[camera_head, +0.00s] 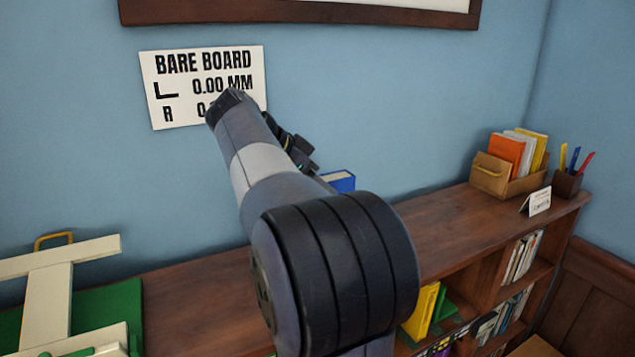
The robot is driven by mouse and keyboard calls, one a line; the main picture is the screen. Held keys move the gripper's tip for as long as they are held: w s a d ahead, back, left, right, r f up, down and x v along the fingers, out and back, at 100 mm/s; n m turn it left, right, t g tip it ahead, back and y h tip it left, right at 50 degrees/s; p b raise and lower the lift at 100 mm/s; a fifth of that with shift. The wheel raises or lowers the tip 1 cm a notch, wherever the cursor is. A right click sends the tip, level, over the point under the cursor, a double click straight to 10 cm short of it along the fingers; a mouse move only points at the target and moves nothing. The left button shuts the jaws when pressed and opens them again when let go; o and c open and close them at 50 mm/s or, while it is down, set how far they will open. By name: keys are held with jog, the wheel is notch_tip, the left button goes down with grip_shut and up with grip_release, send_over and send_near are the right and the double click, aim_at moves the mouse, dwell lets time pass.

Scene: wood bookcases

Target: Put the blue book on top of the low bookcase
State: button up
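The low bookcase (455,222) has a dark brown wood top that runs along the blue wall from left to right. A small part of a blue book (340,181) shows just right of my arm, with a pale edge on its top. My arm hides the rest of it, and I cannot tell whether it rests on the bookcase top or is held. My arm rises across the middle of the view. Some dark parts at its far end show above the blue book, but the fingertips are hidden.
An organizer (513,182) with orange, white and yellow folders, a pen cup (567,184) and a small card (537,201) stand on the right end. Yellow books (421,311) sit on a shelf below. A white frame (45,300) and green object are at left. The top's right-middle is clear.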

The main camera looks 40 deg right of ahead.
jog(key=shift+o, duration=1.1)
jog(key=shift+r, duration=0.1)
jog(key=v, duration=1.2)
jog(key=shift+r, duration=0.1)
